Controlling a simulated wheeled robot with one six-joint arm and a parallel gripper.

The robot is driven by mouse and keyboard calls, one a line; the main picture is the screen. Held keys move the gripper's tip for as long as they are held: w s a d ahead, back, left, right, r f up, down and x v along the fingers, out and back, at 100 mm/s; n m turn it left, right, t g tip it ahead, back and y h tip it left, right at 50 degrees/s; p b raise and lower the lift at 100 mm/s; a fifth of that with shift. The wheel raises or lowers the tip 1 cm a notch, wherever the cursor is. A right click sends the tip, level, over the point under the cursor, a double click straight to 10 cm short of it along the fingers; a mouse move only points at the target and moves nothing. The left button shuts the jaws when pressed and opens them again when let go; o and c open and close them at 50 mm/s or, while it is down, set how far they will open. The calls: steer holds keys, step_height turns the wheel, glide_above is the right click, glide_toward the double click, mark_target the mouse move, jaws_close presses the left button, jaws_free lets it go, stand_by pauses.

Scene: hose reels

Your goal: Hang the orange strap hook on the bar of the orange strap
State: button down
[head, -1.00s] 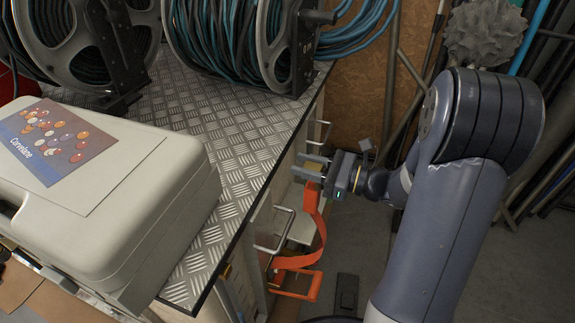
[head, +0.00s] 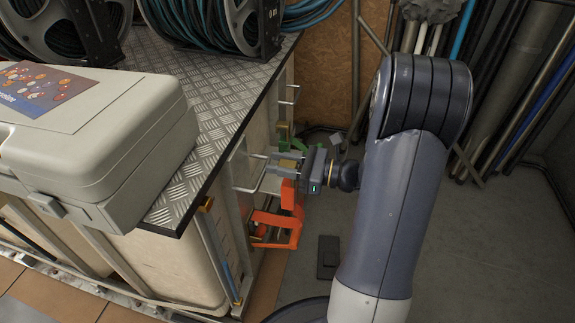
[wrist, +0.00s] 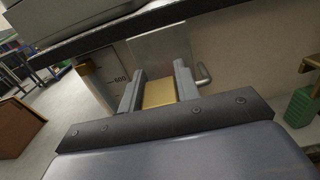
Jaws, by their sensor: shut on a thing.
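My gripper (head: 272,163) is beside the cabinet's side, its fingers pointing left. It is shut on a brass-yellow block, the strap hook (wrist: 159,93), which fills the space between the fingers in the wrist view. The orange strap (head: 288,194) hangs just below the gripper, and an orange frame (head: 291,234) is at its lower end. A silver U-shaped bar (head: 251,190) juts from the cabinet at the fingertips. I cannot tell whether the hook touches it. In the wrist view a grey metal plate (wrist: 162,48) rises beyond the block.
A bench top (head: 215,115) with an overhanging edge is left of the gripper and carries a pale case (head: 110,150) and hose reels (head: 255,25). Another silver bar (head: 290,87) and a green strap (head: 299,147) are farther back. Floor to the right is mostly clear.

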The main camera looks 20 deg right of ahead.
mark_target(241, 165)
steer(key=shift+b+x, duration=0.6)
steer(key=shift+x, duration=2.5)
steer(key=shift+f+b, duration=0.85)
steer(key=shift+f, duration=0.65)
steer(key=c, duration=1)
jaws_free()
